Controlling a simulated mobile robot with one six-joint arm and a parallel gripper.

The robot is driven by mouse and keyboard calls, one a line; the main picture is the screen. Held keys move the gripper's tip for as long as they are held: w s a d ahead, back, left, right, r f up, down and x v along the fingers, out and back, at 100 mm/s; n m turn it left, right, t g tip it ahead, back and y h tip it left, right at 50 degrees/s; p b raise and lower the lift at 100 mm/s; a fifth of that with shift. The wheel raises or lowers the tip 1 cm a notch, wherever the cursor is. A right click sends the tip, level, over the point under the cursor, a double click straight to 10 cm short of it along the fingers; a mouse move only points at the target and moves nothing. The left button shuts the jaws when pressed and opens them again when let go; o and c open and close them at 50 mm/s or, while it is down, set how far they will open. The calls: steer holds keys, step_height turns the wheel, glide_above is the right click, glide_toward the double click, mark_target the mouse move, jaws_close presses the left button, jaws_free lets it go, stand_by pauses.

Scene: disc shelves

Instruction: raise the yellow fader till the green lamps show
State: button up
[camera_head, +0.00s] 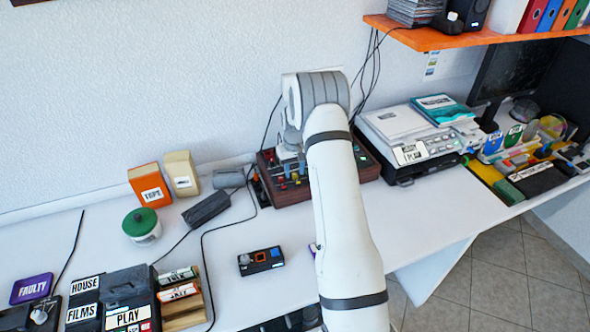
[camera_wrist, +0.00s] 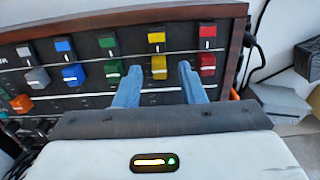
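The console (camera_head: 287,198) is a dark panel in a reddish-brown frame, partly hidden behind my arm in the head view. In the wrist view, the yellow fader (camera_wrist: 159,67) is a yellow knob below a yellow block (camera_wrist: 157,37) of the same column. My gripper (camera_wrist: 160,72) is open, its two blue fingers pointing at the panel. One fingertip is on each side of the yellow knob, with visible gaps. Whether the fingers reach down to the knob's depth is unclear.
The green knob (camera_wrist: 112,74) is close left of my left finger, and the red knob (camera_wrist: 206,64) is close right of the right one. A blue knob (camera_wrist: 73,75) is farther left. A printer (camera_head: 408,140) stands right of the console.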

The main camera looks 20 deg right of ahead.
steer(key=shift+f, duration=0.45)
steer(key=shift+c, duration=0.3)
jaws_close()
